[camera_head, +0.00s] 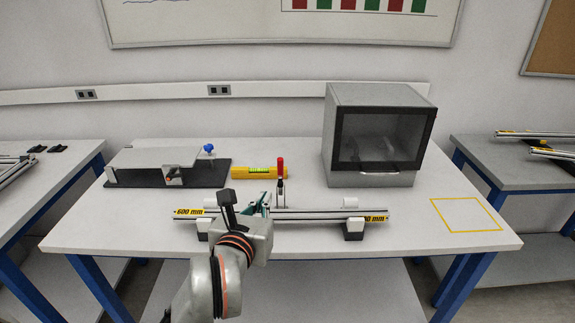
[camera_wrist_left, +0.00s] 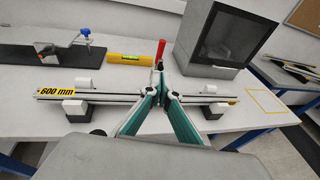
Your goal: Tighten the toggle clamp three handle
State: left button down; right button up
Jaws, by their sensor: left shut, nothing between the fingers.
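The toggle clamp with a red handle (camera_head: 281,170) stands at the middle of an aluminium rail (camera_head: 310,213) marked 600 mm. The handle points up. The red handle also shows in the left wrist view (camera_wrist_left: 160,50), just beyond my fingertips. My left gripper (camera_head: 264,199) is low over the rail, in front and slightly left of the handle. Its teal fingers (camera_wrist_left: 160,70) are shut with nothing between them. No number shows on the clamp. My right gripper is out of view.
The rail rests on black and white supports (camera_head: 354,228) on a white table (camera_head: 120,222). Behind are a yellow level (camera_head: 259,173), a grey box-shaped machine (camera_head: 380,132) and a dark-based fixture with a blue knob (camera_head: 209,148). A yellow outlined square (camera_head: 466,214) at right is empty.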

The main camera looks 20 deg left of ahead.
pick_arm(q)
jog(key=p, duration=0.1)
send_near(281, 169)
jog(key=x, duration=0.5)
jog(key=shift+a+f, duration=0.1)
jog(key=shift+w, duration=0.7)
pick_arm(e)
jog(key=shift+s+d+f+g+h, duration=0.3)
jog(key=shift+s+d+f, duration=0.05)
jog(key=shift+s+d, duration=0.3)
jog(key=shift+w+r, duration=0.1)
pick_arm(q)
jog(key=shift+w, duration=0.15)
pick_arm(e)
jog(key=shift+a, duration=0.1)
